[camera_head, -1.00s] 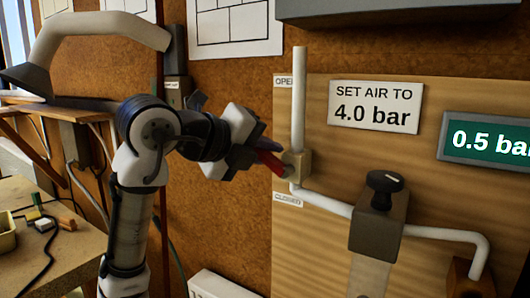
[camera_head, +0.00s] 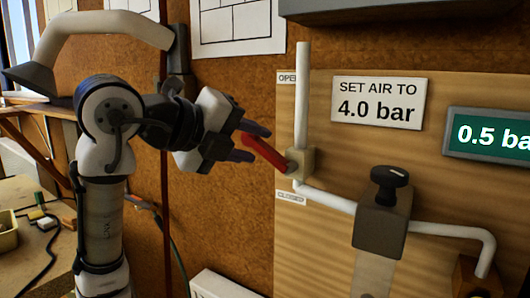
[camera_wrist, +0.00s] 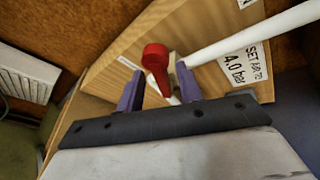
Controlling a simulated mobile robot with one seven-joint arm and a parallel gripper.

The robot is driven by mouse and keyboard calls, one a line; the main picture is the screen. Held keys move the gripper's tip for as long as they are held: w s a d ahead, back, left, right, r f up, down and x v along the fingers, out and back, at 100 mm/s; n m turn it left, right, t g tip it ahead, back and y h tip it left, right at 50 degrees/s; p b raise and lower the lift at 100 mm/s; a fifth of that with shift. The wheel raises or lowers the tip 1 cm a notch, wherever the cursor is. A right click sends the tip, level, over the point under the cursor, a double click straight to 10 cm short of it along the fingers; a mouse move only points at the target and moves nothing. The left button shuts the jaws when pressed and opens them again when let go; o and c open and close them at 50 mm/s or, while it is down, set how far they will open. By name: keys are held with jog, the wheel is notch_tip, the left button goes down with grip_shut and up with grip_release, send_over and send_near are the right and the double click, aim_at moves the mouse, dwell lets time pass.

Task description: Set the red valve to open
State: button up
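The red valve lever (camera_head: 265,152) sticks out from a tan valve body (camera_head: 300,160) on the pipe and slants up and left. The OPEN label (camera_head: 286,77) is above it, partly hidden by the pipe, and the CLOSED label (camera_head: 291,197) is below. My gripper (camera_head: 259,145) is open, left of the valve, with its fingers on either side of the lever's free end. In the wrist view, the lever's round red end (camera_wrist: 156,57) shows between the two spread fingers (camera_wrist: 160,87). I cannot tell whether either finger touches it.
A sign (camera_head: 377,102) reads "SET AIR TO 4.0 bar". A green display (camera_head: 490,136) reads 0.5. A black knob (camera_head: 389,183) sits on a grey block right of the valve. A workbench (camera_head: 25,258) stands at the left. A white radiator-like box (camera_head: 222,286) is low on the wall.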

jog(key=b+v, duration=0.1)
jog(key=v, duration=0.8)
jog(key=shift+c, duration=0.4)
